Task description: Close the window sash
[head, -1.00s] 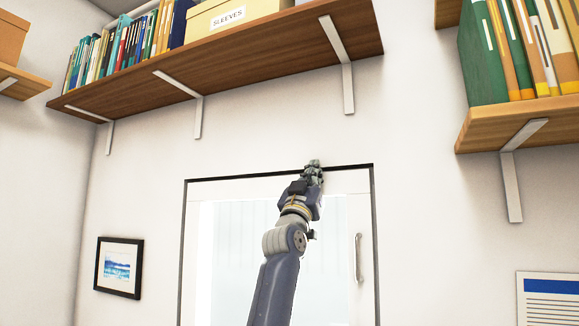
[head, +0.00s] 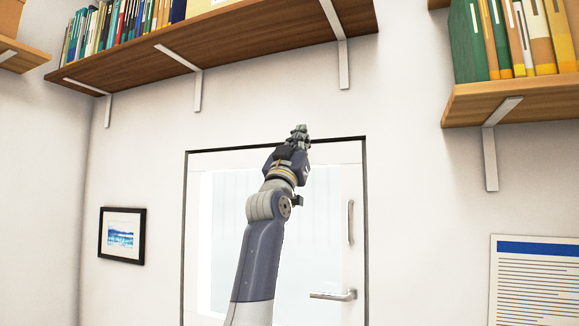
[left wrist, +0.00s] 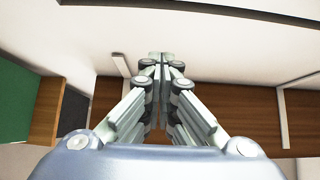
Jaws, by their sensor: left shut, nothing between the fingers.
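The window sash (head: 334,250) is a white-framed pale pane set in a dark-edged opening in the wall, in the head view. A vertical pull handle (head: 350,222) and a lever handle (head: 335,295) are on its right side. Dark lines show along its top and right edges; I cannot tell how far it stands open. My left gripper (head: 300,132) is shut and empty, by the top edge of the opening; contact cannot be told. My left arm hides part of the pane. In the left wrist view the closed fingers (left wrist: 162,60) hold nothing. My right gripper is not in view.
A wooden shelf (head: 240,42) with books and metal brackets runs above the window. Another shelf (head: 520,105) with binders is at the upper right. A framed picture (head: 121,236) hangs left of the window, and a printed sheet (head: 535,290) hangs on the right.

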